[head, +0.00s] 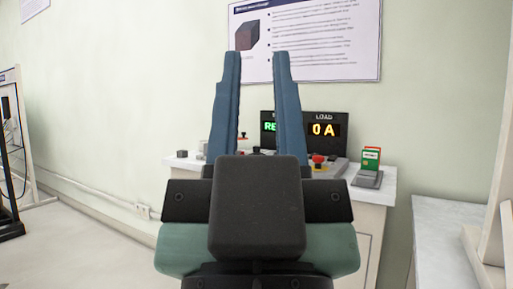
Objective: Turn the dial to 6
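My gripper (256,58) is in the middle of the head view, its two blue fingers apart with nothing between them. Beyond it, a black display panel (344,131) stands on a white bench. Its LOAD readout (323,130) shows an orange "0 A". A green readout (270,126) beside it shows "RE", the rest hidden behind the right finger. I cannot make out a dial or its numbers; my gripper hides much of the bench top in front of the panel.
A red button (318,158) on yellow sits right of my gripper. A green and white card in a grey stand (369,168) is farther right on the white bench (372,189). Small grey blocks (182,154) lie at the left. A grey counter (440,225) stands at right; the left floor is open.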

